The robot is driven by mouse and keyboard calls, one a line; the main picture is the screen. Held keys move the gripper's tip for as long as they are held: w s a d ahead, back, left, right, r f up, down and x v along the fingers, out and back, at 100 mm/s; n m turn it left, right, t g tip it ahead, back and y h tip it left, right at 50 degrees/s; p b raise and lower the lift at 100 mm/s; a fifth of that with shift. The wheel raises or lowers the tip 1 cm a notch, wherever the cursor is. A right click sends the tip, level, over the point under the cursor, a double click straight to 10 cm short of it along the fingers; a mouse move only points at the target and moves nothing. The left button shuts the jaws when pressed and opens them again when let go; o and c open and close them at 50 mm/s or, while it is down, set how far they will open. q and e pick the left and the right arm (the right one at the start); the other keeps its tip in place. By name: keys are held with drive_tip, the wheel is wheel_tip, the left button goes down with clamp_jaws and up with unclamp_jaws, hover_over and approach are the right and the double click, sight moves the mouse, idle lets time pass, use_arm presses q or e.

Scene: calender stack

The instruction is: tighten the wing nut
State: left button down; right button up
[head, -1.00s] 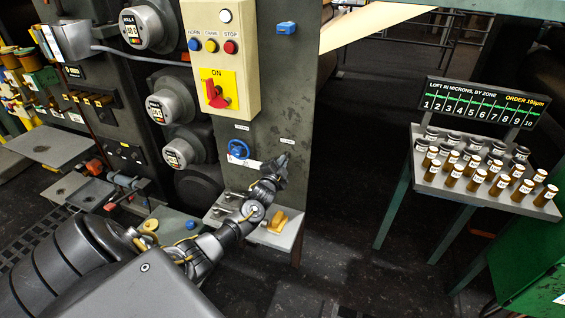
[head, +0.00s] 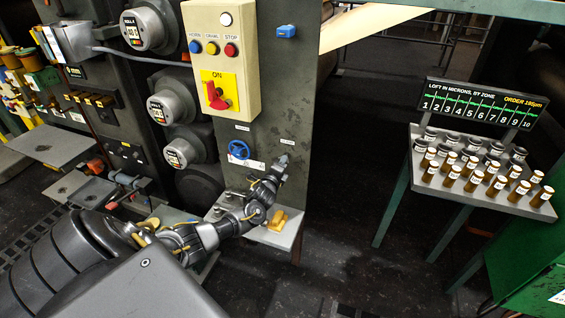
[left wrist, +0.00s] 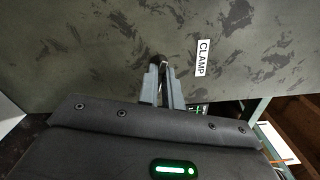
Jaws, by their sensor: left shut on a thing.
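My left gripper (head: 283,162) is at the dark machine panel, just below the small CLAMP label. In the left wrist view the two grey fingers (left wrist: 162,84) are shut on a small dark piece at the panel face. This looks like the wing nut (left wrist: 160,60); the fingers hide most of it, and its wings cannot be made out. The CLAMP label (left wrist: 202,58) is just right of the fingertips. In the head view the wing nut is hidden by the gripper. My right gripper is not in view.
A blue handwheel (head: 239,150) is left of the gripper. A control box (head: 222,60) with a red switch is above. A grey shelf (head: 284,236) with a yellow block (head: 278,220) is below. A sample rack (head: 490,190) stands at right, with open floor between.

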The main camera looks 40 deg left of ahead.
use_arm(q)
drive_tip(key=shift+m, duration=0.6)
drive_tip(key=shift+f, duration=0.1)
drive_tip(key=c, duration=1.6)
unclamp_jaws()
drive_tip(key=shift+o, duration=0.2)
drive_tip(key=v, duration=1.1)
drive_tip(key=shift+w, duration=0.1)
